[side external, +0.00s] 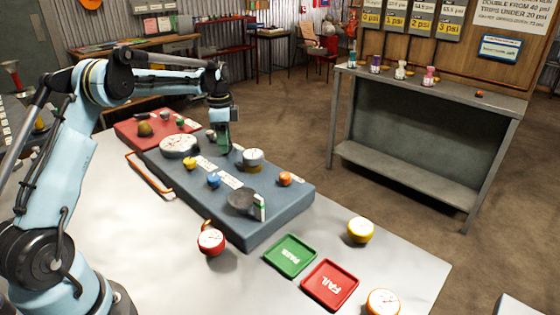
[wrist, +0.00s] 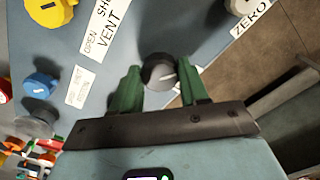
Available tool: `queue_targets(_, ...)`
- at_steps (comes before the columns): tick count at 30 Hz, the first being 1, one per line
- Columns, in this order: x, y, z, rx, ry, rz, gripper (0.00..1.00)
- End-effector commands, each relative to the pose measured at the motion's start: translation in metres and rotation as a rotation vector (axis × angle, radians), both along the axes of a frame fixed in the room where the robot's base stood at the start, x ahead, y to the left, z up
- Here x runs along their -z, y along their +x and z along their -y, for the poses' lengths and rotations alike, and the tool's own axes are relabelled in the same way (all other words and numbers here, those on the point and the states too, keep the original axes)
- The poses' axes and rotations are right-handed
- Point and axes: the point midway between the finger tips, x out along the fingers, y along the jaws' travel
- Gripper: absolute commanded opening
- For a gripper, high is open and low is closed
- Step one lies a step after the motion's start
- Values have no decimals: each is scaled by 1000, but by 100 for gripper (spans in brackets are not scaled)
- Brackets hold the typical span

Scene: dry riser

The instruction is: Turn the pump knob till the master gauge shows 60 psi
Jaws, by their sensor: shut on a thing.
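A dark knob (wrist: 159,72) with a pale pointer mark stands on the blue-grey panel (side external: 285,212). My gripper (side external: 224,146) reaches down to the panel's far edge; in the wrist view its green fingers (wrist: 158,66) are closed on either side of this knob. My gripper hides the knob in the side view. I cannot read a label for it. A large white dial (side external: 180,145), which may be the master gauge, lies on the panel left of my gripper. Its reading is too small to tell.
Near the gripper are a yellow vent knob (wrist: 50,10), a blue knob (wrist: 41,84) and a ZERO label (wrist: 251,23). A smaller round fitting (side external: 253,156) and an orange knob (side external: 285,179) stand to the right.

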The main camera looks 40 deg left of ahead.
Motion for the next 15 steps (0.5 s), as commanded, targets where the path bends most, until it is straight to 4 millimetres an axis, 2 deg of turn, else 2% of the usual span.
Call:
queue_targets(7,-1,0,0,-1,1,1,14)
queue_targets(8,-1,0,0,-1,1,1,47)
queue_targets(12,-1,0,0,-1,0,0,68)
queue_targets(15,-1,0,0,-1,0,0,70)
